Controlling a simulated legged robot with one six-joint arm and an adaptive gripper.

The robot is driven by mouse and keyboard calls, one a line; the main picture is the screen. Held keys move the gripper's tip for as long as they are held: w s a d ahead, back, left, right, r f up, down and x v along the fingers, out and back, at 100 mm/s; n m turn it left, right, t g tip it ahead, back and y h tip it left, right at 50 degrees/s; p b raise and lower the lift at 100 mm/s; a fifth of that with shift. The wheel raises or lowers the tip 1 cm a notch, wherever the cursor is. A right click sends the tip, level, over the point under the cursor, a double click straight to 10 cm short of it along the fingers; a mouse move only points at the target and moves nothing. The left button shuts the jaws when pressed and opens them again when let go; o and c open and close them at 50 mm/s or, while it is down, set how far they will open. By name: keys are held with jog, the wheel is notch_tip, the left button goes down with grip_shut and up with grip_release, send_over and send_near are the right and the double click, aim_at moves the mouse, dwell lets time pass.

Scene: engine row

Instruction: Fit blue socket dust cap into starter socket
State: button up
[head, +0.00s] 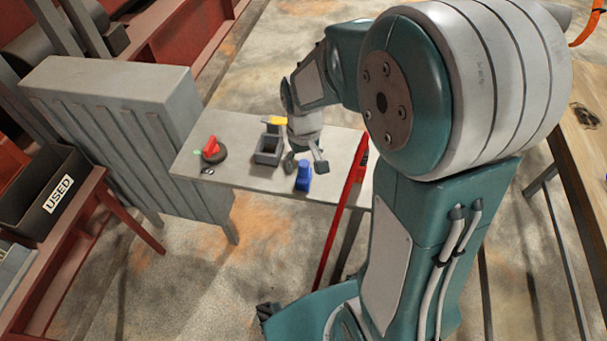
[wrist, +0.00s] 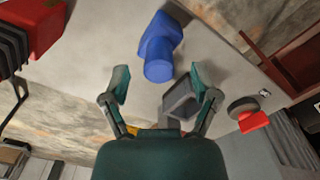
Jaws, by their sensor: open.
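The blue dust cap (head: 303,178) stands on the grey table near its front edge. In the wrist view the blue cap (wrist: 161,45) lies just beyond the fingertips, roughly centred between them. The starter socket looks to be the grey open-topped box (head: 268,150) with a yellow flap at its back. It also shows in the wrist view (wrist: 182,102), partly behind the right finger. My gripper (head: 305,164) is over the table, behind the cap and right of the grey box. In the wrist view my gripper (wrist: 159,80) has its fingers spread with nothing between them.
A red knob (head: 211,146) on a dark round base sits at the table's left, with a small metal piece beside it. A grey ribbed cabinet (head: 130,120) stands left of the table. A USED bin (head: 45,190) is far left.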

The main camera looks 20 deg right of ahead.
notch_tip(320, 180, down, 3)
jog(key=shift+r, duration=0.2)
grip_shut()
jog(key=shift+r, duration=0.1)
